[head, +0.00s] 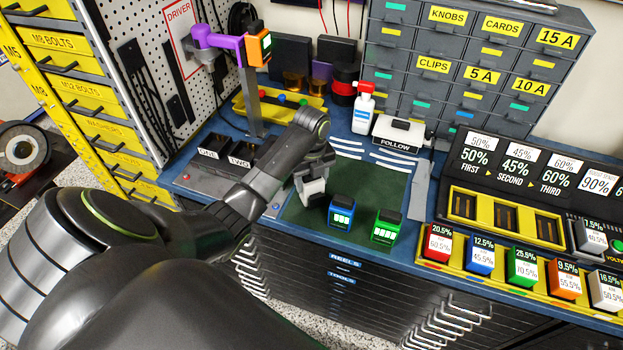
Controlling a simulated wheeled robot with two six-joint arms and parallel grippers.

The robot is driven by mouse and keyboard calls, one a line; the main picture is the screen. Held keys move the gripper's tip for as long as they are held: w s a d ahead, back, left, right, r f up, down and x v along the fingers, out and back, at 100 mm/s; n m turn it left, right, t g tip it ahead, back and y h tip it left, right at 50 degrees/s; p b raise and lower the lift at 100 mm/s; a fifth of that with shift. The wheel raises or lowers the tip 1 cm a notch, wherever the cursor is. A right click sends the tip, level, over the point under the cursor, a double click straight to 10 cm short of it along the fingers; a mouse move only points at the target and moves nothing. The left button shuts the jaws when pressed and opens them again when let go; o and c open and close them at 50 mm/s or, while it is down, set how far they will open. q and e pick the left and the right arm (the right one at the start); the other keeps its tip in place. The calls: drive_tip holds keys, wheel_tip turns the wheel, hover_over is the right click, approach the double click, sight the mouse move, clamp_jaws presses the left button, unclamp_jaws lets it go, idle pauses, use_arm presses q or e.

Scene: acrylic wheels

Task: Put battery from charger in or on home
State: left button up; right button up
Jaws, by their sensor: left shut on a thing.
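My left gripper (316,170) reaches in from the left, pointing down over the green mat (300,212). It is shut on a pale grey-white block (313,192), which looks like a battery; the fingers partly hide it. I cannot tell whether the block touches the mat. A blue battery (341,211) and a green battery (386,227) stand at the mat's front edge, right of the gripper. A dark two-slot unit labelled ONE and TWO (238,150), perhaps the charger, sits left of the gripper. No place labelled home can be read. My right gripper is not in view.
A purple driver (215,40) with an orange battery (257,48) hangs on a stand at the back left. A white bottle (363,110) and a FOLLOW box (398,134) stand behind the mat. A yellow rack (465,262) with coloured blocks lies at the right.

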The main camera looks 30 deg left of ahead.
use_arm(q)
drive_tip(key=o, duration=1.4)
wheel_tip(320, 180, up, 5)
drive_tip(key=shift+r+b, duration=0.1)
drive_tip(key=shift+b, duration=0.35)
wheel_tip(320, 180, up, 5)
drive_tip(key=p, duration=0.5)
drive_tip(key=shift+r+p, duration=0.2)
drive_tip(key=shift+p, duration=0.2)
drive_tip(key=shift+r+p, duration=0.8)
